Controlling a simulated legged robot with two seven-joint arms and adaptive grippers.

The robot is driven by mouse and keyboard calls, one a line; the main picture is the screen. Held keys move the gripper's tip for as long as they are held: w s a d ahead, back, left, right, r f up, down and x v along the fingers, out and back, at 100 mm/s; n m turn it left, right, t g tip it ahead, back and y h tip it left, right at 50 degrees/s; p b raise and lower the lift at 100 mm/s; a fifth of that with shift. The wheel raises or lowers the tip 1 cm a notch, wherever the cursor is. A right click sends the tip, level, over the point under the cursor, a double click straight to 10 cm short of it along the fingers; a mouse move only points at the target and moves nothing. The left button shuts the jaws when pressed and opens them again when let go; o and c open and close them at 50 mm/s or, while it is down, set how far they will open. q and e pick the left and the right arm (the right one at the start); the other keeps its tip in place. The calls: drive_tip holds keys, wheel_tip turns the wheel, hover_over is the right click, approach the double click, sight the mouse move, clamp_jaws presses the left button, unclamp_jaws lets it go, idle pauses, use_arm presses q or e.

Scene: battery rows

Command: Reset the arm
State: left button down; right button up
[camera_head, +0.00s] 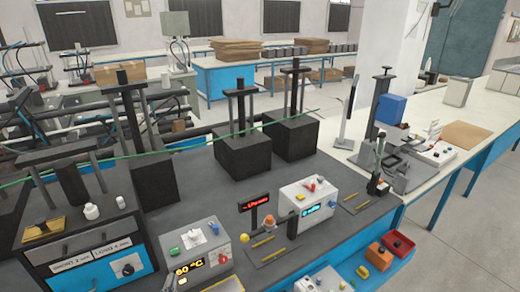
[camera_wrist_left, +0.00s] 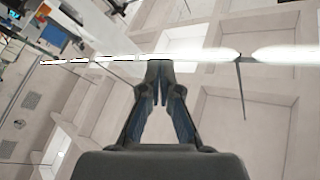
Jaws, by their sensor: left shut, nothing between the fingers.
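My left gripper (camera_wrist_left: 160,98) shows in the left wrist view, its two dark fingers drawn together at the tips with nothing between them. Behind it are pale beams or panels and a long bright strip, apparently the ceiling and a lamp. No object is near the fingertips. In the head view I cannot clearly pick out the left gripper among the dark equipment on the left. My right gripper is not in view.
A dark bench holds black blocks (camera_head: 242,154), a white box with a blue display (camera_head: 310,201) and a grey unit showing a temperature (camera_head: 196,250). Red and orange bins (camera_head: 399,244) sit at the front right. A white bench (camera_head: 440,112) runs along the right, with open floor beyond.

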use_arm(q)
drive_tip(key=s+a+f+n+g+y, duration=0.25)
drive_tip(key=s+f+g, duration=0.2)
drive_tip(key=f, duration=0.55)
drive_tip(key=s+a+f+n+g+y, duration=0.1)
drive_tip(key=s+f+n+g, duration=0.3)
drive_tip(key=f, duration=0.5)
drive_tip(key=s+d+f+g+h, duration=0.1)
drive_tip(key=s+d+f+g, duration=0.2)
drive_tip(key=s+f+g, duration=0.3)
drive_tip(key=s+d+f+g+h, duration=0.25)
drive_tip(key=s+f, duration=0.25)
drive_tip(key=s, duration=0.4)
wheel_tip(320, 180, down, 27)
drive_tip(key=s+m+g, duration=0.1)
drive_tip(key=s+g, duration=0.1)
drive_tip(key=s+a+f+g, duration=0.1)
drive_tip(key=s+a+f, duration=0.1)
drive_tip(key=s+f, duration=1.3)
drive_tip(key=shift+s+f+y, duration=0.2)
drive_tip(key=shift+s+y, duration=0.2)
drive_tip(key=shift+s, duration=0.85)
